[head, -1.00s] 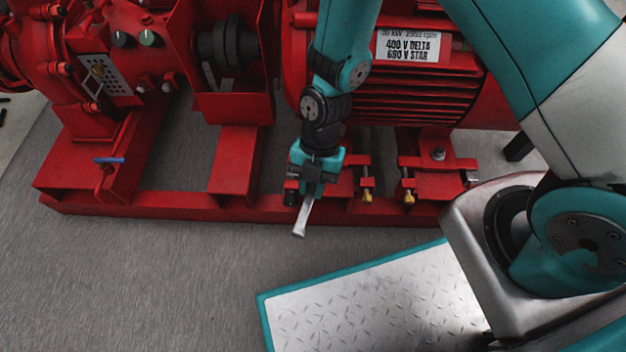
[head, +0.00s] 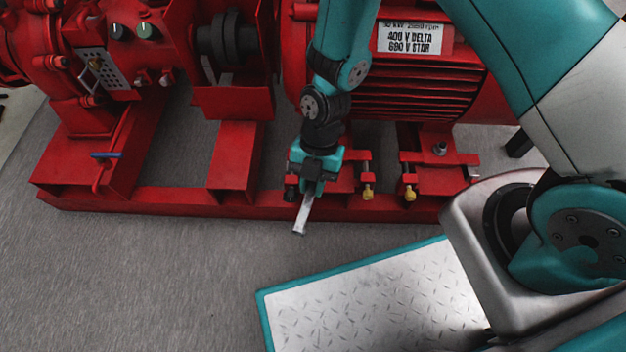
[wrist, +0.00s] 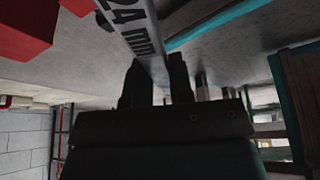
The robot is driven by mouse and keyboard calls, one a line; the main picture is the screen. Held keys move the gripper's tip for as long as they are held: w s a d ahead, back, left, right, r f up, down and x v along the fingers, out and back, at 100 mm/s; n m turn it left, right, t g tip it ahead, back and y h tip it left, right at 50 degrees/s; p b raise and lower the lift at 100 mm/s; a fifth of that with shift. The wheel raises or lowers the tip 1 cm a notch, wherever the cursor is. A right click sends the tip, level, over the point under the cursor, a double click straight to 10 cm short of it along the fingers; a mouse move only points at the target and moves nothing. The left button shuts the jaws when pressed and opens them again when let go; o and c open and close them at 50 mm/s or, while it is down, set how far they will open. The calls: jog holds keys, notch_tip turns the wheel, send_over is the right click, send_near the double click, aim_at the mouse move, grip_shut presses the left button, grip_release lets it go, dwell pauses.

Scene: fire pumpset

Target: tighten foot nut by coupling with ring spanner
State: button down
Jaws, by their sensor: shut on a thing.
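My gripper (head: 309,180) is shut on the ring spanner (head: 302,216) in the head view, at the near rail of the red base frame, left of the motor's feet. The spanner's pale free end points down toward the floor. In the wrist view the spanner (wrist: 141,33), marked 24 mm, runs up from between the dark fingers (wrist: 158,80). The foot nut by the coupling is hidden behind my gripper and arm. Another foot nut (head: 439,148) shows on the motor foot farther right. I cannot tell whether the spanner's ring touches a nut.
The red motor (head: 415,85) and the coupling (head: 226,45) stand behind my gripper. Brass-coloured bolts (head: 368,192) stick out from the foot brackets. A blue-handled valve (head: 106,155) is at the left. Grey floor (head: 150,280) in front is free.

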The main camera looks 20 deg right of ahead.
jog(key=shift+f+b, duration=0.65)
jog(key=shift+f, duration=0.4)
jog(key=shift+w+a+m+t+y+p, duration=0.4)
jog(key=shift+w+a+m+p, duration=0.25)
jog(key=shift+w+a+m, duration=0.7)
jog(key=shift+w+a+m+t+y+p, duration=0.15)
jog(key=shift+w+a+m+t+p, duration=0.1)
jog(key=shift+w+a+m, duration=0.5)
jog(key=shift+w+a+m+t+y+p, duration=0.15)
jog(key=shift+w+a+m+t+p, duration=0.1)
jog(key=shift+w+m, duration=0.5)
jog(key=w+a+m+t+p, duration=0.1)
jog(key=w+m+t, duration=0.1)
jog(key=w+m, duration=0.4)
jog(key=shift+w+a+m+y, duration=0.2)
jog(key=shift+w+m+y, duration=0.15)
jog(key=shift+w, duration=0.2)
jog(key=shift+s+p, duration=0.4)
jog(key=shift+r, duration=0.1)
